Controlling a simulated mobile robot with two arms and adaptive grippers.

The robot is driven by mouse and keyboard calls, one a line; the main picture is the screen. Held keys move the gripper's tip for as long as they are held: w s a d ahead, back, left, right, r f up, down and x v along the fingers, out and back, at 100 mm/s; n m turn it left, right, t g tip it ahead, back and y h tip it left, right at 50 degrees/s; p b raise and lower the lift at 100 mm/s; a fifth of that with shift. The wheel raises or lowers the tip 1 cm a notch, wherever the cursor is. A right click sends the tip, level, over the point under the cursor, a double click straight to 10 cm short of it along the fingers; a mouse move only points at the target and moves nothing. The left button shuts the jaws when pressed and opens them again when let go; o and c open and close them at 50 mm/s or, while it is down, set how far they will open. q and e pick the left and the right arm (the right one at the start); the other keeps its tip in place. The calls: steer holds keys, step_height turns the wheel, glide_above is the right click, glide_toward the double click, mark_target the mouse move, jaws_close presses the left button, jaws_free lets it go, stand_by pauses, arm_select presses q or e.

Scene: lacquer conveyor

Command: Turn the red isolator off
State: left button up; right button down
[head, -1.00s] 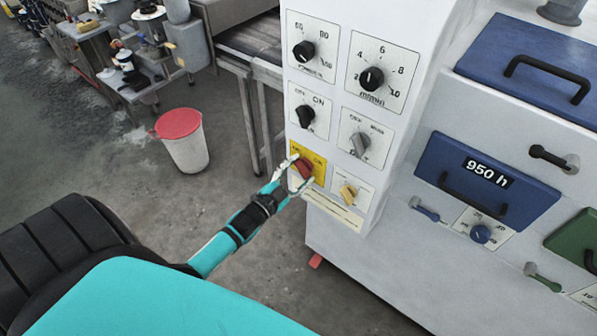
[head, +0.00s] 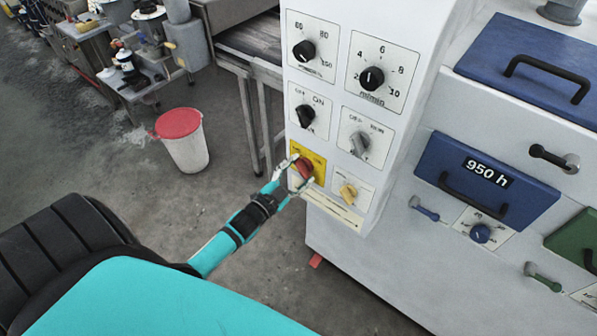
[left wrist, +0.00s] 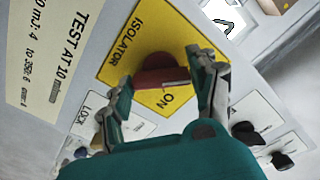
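The red isolator (head: 305,168) is a rotary knob on a yellow plate at the lower left of the white control panel. In the left wrist view the isolator knob (left wrist: 160,78) sits in front of the yellow plate (left wrist: 128,62), with ISOLATOR and ON printed on it. My left gripper (head: 300,171) reaches in from the lower left with a finger on each side of the knob. In the left wrist view both fingertips of the left gripper (left wrist: 162,80) appear to touch the ends of the red handle. Other plate lettering is hidden. My right gripper is out of view.
A red-lidded bin (head: 187,150) stands on open floor to the left.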

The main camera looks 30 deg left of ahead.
arm_select(q)
steer(key=o, duration=0.4)
steer(key=s, duration=0.8)
steer(key=s+a, duration=0.1)
steer(key=s, duration=0.3)
steer(key=shift+f, duration=0.1)
steer(key=s+d+f+n+g+b, duration=0.1)
steer(key=s+f+g, duration=0.2)
steer(key=f, duration=0.6)
steer(key=s+d+f+n+g+y+b, duration=0.1)
steer(key=s+f+n+g, duration=0.15)
steer(key=f, duration=0.65)
steer(key=s+d+f+g, duration=0.1)
steer(key=s+f+g, duration=0.15)
steer(key=f, duration=0.65)
steer(key=s+d+f+g+b, duration=0.1)
steer(key=s+d+f+g, duration=0.1)
steer(key=s+f, duration=0.4)
steer(key=s+d+f+n+g, duration=0.1)
steer(key=s+f+g, duration=0.3)
steer(key=s, duration=0.6)
steer(key=s+d+f+n+g+b, duration=0.1)
steer(key=s+d+f+g, duration=0.2)
steer(key=s+f, duration=0.5)
steer(key=shift+d+f+b, duration=0.35)
steer(key=shift+d+f, duration=0.1)
steer(key=shift+d, duration=0.05)
